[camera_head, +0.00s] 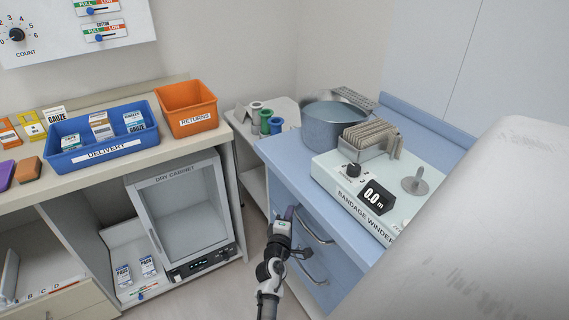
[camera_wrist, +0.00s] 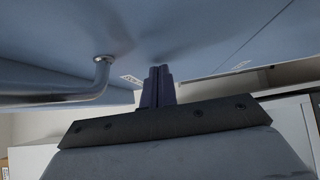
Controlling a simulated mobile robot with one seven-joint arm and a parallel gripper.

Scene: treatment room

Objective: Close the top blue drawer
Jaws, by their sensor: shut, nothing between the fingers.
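The top blue drawer (camera_head: 290,207) is at the upper front of the blue cabinet, with a curved metal handle (camera_head: 313,226). How far it stands out is hard to tell. My gripper (camera_head: 290,212) is at the left part of this drawer's front, left of the handle. In the wrist view the fingers (camera_wrist: 158,86) are together, with nothing between them, and point at a blue panel (camera_wrist: 200,35). They look close to it or touching; I cannot tell which. A metal handle (camera_wrist: 103,75) shows to their left. A lower drawer handle (camera_head: 308,268) is below.
A bandage winder (camera_head: 350,195) and a grey pot (camera_head: 335,125) stand on the blue cabinet top. A dry cabinet (camera_head: 185,215) is at the left under the counter. My pale arm fills the right foreground. Some floor is clear left of the gripper.

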